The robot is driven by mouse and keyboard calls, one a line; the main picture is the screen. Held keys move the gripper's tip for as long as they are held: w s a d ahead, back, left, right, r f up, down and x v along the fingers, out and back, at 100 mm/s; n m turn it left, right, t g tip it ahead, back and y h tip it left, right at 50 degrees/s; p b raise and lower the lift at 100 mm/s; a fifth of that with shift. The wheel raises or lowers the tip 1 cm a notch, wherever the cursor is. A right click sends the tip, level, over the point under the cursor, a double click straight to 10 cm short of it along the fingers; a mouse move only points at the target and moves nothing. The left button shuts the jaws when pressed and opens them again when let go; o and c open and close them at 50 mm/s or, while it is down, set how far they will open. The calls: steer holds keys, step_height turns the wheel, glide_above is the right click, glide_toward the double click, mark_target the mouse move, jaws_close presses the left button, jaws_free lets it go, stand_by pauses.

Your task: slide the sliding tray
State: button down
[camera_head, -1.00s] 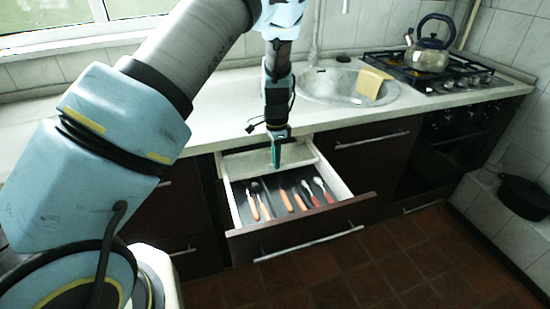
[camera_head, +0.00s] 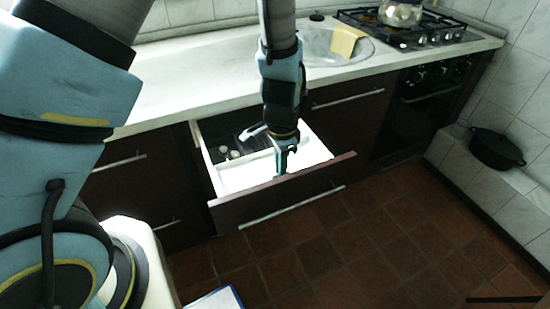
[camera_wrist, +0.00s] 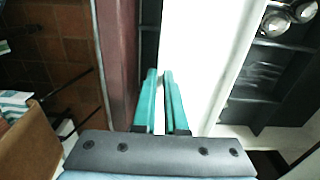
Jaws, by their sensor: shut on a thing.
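The white sliding tray (camera_head: 240,178) lies across the front part of the open drawer, close behind the drawer front (camera_head: 290,192). It shows as a bright white surface in the wrist view (camera_wrist: 200,55). My gripper (camera_head: 281,172) reaches down into the drawer at the tray's front side. Its teal fingers (camera_wrist: 160,78) are nearly together and shut on the tray's front edge; the gripped edge itself is mostly hidden between them.
Behind the tray, the dark drawer floor shows round metallic items (camera_wrist: 275,22) and a white item (camera_head: 252,132). The worktop (camera_head: 190,85) with sink (camera_head: 318,45) runs above the drawer. A black pot (camera_head: 497,148) stands at the right. The floor ahead is clear.

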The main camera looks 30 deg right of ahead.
steer(key=shift+s, duration=0.1)
steer(key=c, duration=1)
jaws_free()
steer(key=shift+o, duration=0.2)
step_height(320, 180, up, 11)
steer(key=b, duration=0.1)
steer(key=shift+f, duration=0.1)
steer(key=w+a+r+n, duration=0.2)
steer(key=w+a+n, duration=0.35)
steer(key=a, duration=0.25)
steer(key=w+a+r+n, duration=0.2)
steer(key=w+a+n, duration=0.3)
steer(key=a, duration=0.4)
steer(key=w+a+r+n+t, duration=0.1)
steer(key=a+n, duration=0.6)
steer(key=a, duration=1)
steer(key=shift+w+r+n+t, duration=0.25)
steer(key=shift+r+n+t, duration=0.1)
steer(key=shift+r, duration=0.3)
